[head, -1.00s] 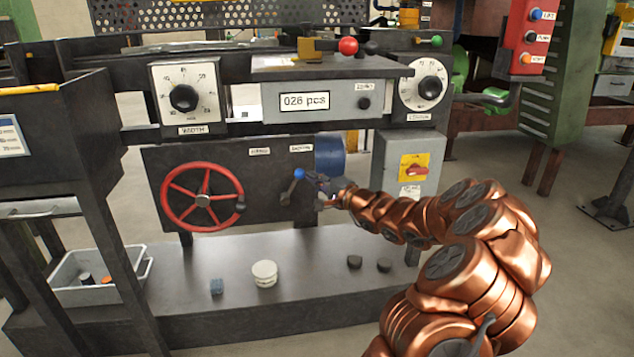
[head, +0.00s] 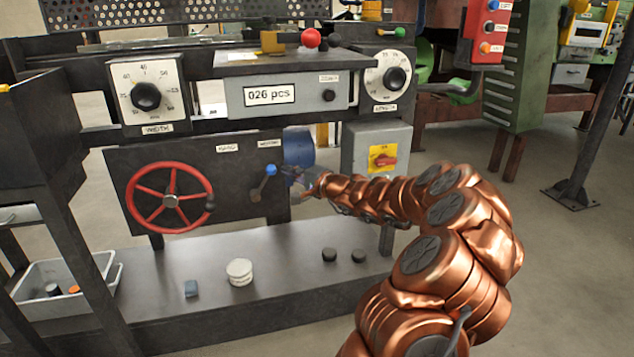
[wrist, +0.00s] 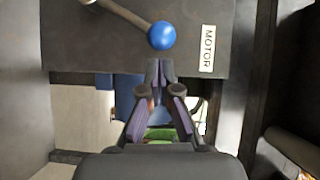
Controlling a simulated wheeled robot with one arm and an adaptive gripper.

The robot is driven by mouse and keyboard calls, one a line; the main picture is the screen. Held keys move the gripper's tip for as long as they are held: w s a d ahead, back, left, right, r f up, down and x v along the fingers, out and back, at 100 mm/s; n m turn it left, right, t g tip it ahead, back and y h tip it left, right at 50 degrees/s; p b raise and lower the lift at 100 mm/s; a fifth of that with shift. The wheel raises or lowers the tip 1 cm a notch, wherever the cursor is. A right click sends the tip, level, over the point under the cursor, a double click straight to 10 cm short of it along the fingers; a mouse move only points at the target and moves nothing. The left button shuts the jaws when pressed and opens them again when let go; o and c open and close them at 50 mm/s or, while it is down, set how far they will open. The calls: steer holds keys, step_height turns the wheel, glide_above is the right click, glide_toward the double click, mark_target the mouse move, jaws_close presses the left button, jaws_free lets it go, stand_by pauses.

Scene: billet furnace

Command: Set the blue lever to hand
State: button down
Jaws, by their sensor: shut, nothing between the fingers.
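The blue lever (head: 270,170) has a blue ball knob on a grey rod and sits on the dark panel below the counter box. It leans up and to the right, towards the MOTOR label (head: 269,143). The HAND label (head: 147,149) is further left. In the wrist view the blue knob (wrist: 162,35) is just beyond my fingertips, with the MOTOR label (wrist: 207,48) to its right. My gripper (wrist: 160,68) is shut and empty. In the head view my gripper (head: 286,171) is just right of the knob; I cannot tell whether they touch.
A red handwheel (head: 170,199) is left of the lever. A blue cylinder (head: 298,147) is behind my gripper, and a grey box with a red switch (head: 383,158) is to the right.

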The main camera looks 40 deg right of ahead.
steer(key=d+p+v, duration=0.1)
steer(key=p+v, duration=0.1)
steer(key=v, duration=0.9)
steer(key=shift+f, duration=0.55)
steer(key=shift+d, duration=0.15)
